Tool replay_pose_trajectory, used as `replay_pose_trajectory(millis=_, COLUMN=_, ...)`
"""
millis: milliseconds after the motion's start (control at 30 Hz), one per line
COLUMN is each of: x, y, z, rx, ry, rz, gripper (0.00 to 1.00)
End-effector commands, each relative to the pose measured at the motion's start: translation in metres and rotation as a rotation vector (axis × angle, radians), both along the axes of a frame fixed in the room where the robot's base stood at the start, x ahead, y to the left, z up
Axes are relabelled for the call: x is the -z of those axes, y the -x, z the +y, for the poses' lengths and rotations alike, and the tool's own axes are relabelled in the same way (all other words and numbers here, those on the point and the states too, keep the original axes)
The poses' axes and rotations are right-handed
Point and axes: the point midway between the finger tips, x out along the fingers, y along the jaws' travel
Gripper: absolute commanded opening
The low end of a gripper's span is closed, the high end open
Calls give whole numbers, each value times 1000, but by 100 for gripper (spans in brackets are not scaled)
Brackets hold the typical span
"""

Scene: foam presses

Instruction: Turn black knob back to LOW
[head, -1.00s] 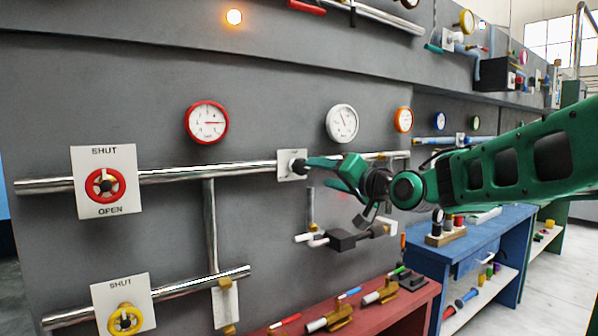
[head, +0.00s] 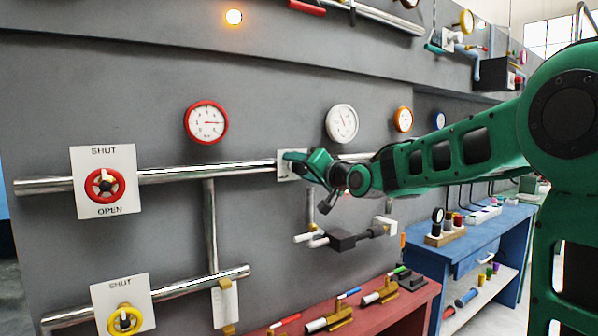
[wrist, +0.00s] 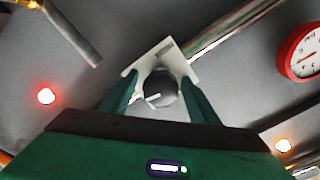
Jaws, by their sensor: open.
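A white square plate (head: 284,172) sits on the upper pipe at the middle of the wall. The black knob is hidden behind my gripper in the head view. In the wrist view it shows as a dark round shape (wrist: 161,86) in front of its white plate (wrist: 166,52), with a small white mark at its lower left. My gripper (wrist: 159,84) is open, with one green finger on each side of the knob. I cannot tell whether the fingers touch it. In the head view my gripper (head: 297,160) is right at the plate. No LOW label is readable.
A red valve (head: 104,185) and a yellow valve (head: 125,320) are at the left. A red gauge (head: 206,122) and a white gauge (head: 342,123) hang above the pipe. A black fitting (head: 345,240) sticks out below my gripper. A red bench (head: 400,318) stands lower right.

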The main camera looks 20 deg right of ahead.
Motion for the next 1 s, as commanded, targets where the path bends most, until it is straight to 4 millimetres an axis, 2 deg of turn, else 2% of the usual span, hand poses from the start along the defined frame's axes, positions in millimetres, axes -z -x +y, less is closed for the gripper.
replay_pose_trajectory(millis=167, x=0, y=0, z=0, rx=0, ry=0, rz=0, gripper=55)
replay_pose_trajectory(millis=333, x=0, y=0, z=0, rx=1, ry=0, rz=1, gripper=17)
replay_pose_trajectory(millis=367, x=0, y=0, z=0, rx=1, ry=0, rz=1, gripper=14)
replay_pose_trajectory(millis=667, x=1, y=0, z=-1, rx=1, ry=22, rz=-6, gripper=14)
replay_pose_trajectory(millis=1000, x=1, y=0, z=0, rx=0, ry=206, rz=-64, gripper=14)
